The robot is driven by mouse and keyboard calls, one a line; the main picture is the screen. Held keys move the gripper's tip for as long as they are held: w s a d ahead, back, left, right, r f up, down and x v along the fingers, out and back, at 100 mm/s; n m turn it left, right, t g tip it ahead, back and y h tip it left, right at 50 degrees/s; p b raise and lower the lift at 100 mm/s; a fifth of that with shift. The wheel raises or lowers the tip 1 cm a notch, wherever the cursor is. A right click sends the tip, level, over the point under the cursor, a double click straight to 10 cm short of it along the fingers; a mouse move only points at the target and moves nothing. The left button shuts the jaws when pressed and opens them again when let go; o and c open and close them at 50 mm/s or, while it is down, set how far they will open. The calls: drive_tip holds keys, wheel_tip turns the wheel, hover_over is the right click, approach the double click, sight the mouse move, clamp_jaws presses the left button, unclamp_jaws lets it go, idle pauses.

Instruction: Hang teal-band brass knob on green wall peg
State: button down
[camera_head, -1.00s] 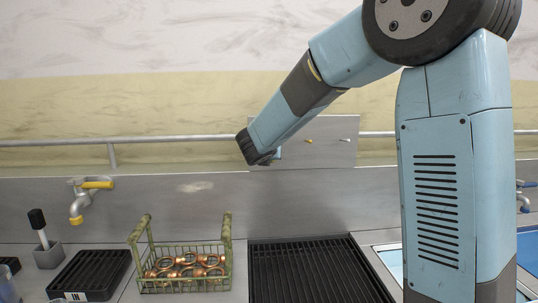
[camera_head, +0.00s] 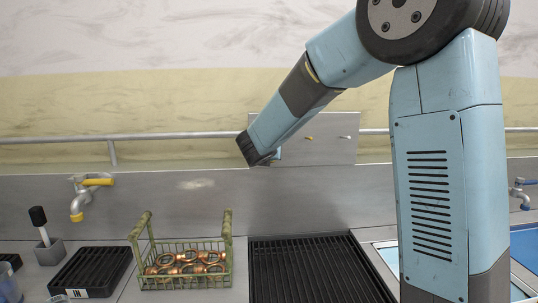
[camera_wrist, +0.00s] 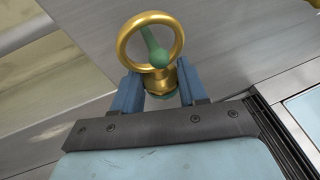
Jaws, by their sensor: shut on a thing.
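The brass knob (camera_wrist: 122,42) shows in the wrist view as a gold ring on a brass hex collar, with a teal-green band (camera_wrist: 164,97) low between the fingers. My gripper (camera_wrist: 158,80) is shut on its collar, one blue finger on each side. The green wall peg (camera_wrist: 150,40) shows within the ring opening. Its round tip overlaps the ring's lower rim, so the ring appears to be around the peg; whether they touch I cannot tell. In the head view my arm's end hides the knob and the green peg at the wall plate (camera_head: 330,152).
The plate also carries an orange peg (camera_head: 309,138) and a pale peg (camera_head: 345,137). A rail (camera_head: 200,136) runs along the wall. Below stand a green wire basket (camera_head: 228,262) of copper rings, a black rack (camera_head: 315,270) and a yellow-handled tap (camera_head: 84,195).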

drive_tip(key=shift+f, duration=0.4)
idle(0.3)
drive_tip(key=shift+c, duration=0.2)
unclamp_jaws()
drive_tip(key=shift+w, duration=0.1)
drive_tip(key=shift+r, duration=0.1)
idle(0.6)
drive_tip(key=v, duration=0.9)
idle(1.3)
